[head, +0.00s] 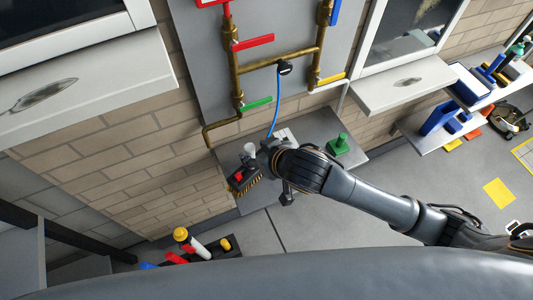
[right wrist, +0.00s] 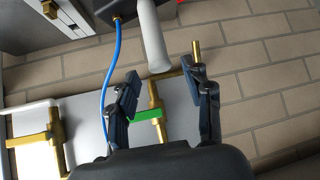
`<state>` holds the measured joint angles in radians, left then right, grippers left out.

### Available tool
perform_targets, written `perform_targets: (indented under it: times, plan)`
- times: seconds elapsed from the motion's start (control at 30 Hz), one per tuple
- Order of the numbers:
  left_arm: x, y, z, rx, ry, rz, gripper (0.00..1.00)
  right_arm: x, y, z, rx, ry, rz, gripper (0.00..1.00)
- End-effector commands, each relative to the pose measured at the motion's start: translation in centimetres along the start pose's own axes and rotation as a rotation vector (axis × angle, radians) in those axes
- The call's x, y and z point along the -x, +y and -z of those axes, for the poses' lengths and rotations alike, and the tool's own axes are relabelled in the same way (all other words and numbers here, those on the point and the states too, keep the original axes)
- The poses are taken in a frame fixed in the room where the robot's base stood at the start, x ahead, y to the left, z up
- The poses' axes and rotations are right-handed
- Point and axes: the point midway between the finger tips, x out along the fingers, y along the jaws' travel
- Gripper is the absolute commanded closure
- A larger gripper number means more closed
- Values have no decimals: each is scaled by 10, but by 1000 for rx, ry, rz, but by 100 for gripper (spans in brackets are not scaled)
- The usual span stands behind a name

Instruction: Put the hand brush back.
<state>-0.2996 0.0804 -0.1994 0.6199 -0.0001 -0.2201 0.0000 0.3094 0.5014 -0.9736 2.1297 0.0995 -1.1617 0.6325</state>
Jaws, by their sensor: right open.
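The hand brush (head: 243,181) is on the left part of the grey shelf under the pipe panel, with a dark body and tan bristles along its lower edge. A small red part shows on it, and a pale grey cylinder, apparently its handle, rises beside it. In the right wrist view this pale cylinder (right wrist: 152,35) lies ahead of and roughly between the fingertips, with clear gaps. My right gripper (right wrist: 163,78) is open and empty, just right of the brush in the head view. My left gripper is not in view.
Brass pipes (head: 236,75) with red, green and yellow handles run up the panel. A blue hose (head: 273,115) hangs close to my right gripper. A green block (head: 338,143) is on the shelf's right. A dark tray (head: 228,245) with bottles lies below.

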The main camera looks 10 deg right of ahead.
Motion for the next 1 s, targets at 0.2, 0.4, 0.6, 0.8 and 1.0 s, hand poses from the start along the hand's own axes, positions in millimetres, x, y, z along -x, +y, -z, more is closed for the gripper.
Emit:
perform_targets:
  times: [0.2, 0.4, 0.6, 0.8, 1.0]
  plan:
    - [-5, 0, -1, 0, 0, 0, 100, 43, 0, -1, 1, 0, 2, 50]
    - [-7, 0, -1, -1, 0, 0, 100, 64, 0, -1, 1, -1, -1, 50]
    - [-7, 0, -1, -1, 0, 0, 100, 68, 0, -1, 1, -2, 0, 50]
    - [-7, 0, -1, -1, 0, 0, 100, 67, 0, -1, 1, -2, 0, 50]
    - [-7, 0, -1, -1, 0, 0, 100, 67, 0, 0, 1, -1, 0, 50]
